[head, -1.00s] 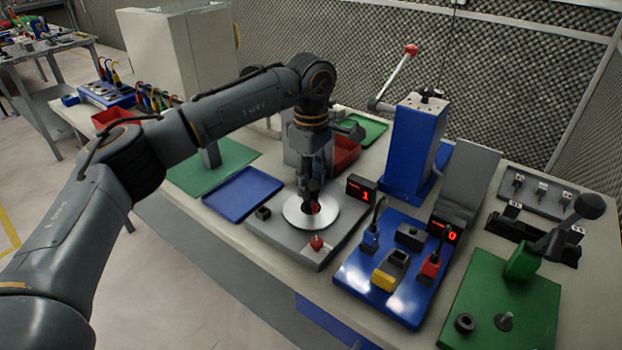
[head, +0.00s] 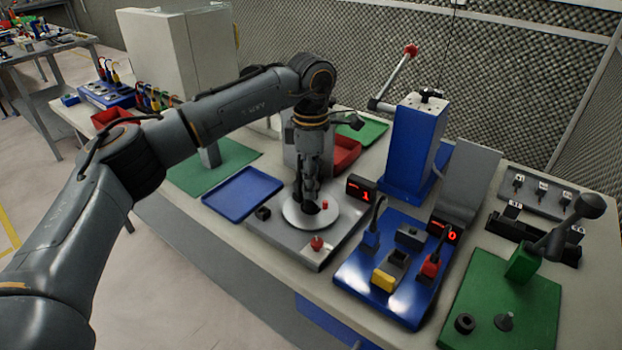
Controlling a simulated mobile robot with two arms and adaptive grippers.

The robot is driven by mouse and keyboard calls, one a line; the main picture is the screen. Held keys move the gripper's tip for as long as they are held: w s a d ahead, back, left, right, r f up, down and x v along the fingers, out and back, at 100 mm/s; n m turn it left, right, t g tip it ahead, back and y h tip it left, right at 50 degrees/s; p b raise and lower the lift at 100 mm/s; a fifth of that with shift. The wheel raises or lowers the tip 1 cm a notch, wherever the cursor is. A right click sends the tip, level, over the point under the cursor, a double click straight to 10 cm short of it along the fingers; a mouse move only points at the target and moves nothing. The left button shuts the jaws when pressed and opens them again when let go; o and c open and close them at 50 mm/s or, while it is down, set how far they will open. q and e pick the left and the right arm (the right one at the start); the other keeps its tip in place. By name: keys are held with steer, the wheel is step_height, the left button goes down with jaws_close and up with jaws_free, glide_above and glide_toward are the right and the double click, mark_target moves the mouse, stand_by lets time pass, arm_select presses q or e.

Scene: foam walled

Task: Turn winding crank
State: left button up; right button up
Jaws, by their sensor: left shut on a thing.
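The winding crank (head: 331,217) is a pale round disc on a grey base plate (head: 283,243) in the middle of the bench. A small red knob (head: 325,205) shows on the disc, just right of my fingers. My left gripper (head: 310,207) points down over the disc and is shut on a part of the crank; the fingers hide just which part. A small display (head: 361,189) beside the disc reads 1. My right gripper is not in view.
A red button (head: 317,243) sits at the base plate's front corner. A blue tray (head: 243,194) lies left. A blue panel with plugs (head: 400,306) and a blue lever press (head: 411,150) stand right. A green board with a lever (head: 530,310) is farther right.

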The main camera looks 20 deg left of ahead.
arm_select(q)
steer(key=shift+n, duration=10)
steer(key=shift+n+b, duration=0.3)
steer(key=shift+n, duration=8.6)
steer(key=shift+n, duration=0.4)
